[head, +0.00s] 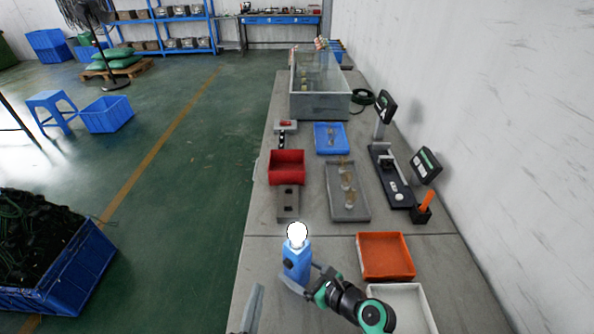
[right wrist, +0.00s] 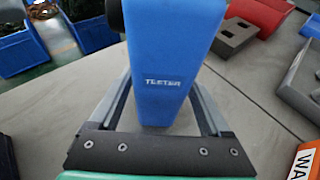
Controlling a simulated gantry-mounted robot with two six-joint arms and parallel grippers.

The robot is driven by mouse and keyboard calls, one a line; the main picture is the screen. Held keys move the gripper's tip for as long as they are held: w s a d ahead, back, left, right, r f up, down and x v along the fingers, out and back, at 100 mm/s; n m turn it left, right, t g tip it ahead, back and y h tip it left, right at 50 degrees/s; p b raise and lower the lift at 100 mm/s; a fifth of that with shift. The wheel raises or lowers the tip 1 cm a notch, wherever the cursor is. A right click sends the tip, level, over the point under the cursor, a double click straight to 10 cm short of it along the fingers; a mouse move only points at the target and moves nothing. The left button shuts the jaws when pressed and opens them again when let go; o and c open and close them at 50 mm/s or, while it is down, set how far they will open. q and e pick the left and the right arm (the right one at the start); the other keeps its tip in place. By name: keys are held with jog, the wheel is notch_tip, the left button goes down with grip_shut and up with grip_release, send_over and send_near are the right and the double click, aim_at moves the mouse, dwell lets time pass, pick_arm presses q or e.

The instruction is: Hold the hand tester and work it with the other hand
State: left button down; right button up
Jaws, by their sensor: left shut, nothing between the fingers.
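The hand tester (head: 297,262) is a blue body with a round white head on top, upright or nearly so at the near part of the bench. In the right wrist view its blue body (right wrist: 165,55) fills the middle, marked "TESTER". My right gripper (head: 318,284) reaches it from the right, and its two fingers lie along both sides of the body, closed on it. My left gripper (head: 252,308) shows as a grey tip at the bottom edge of the head view, left of the tester and apart from it. It is shut and empty.
Beyond the tester stand a grey block (head: 288,204), a red bin (head: 287,167) and a grey tray (head: 347,205). An orange tray (head: 385,256) and a white tray (head: 408,300) are to the right. A black test stand (head: 390,175) is farther back. The bench's left edge drops to the floor.

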aim_at(304, 254)
jog(key=shift+o, duration=0.6)
jog(key=shift+r, duration=0.15)
notch_tip(304, 254, up, 10)
jog(key=p, duration=0.6)
jog(key=shift+f, duration=0.2)
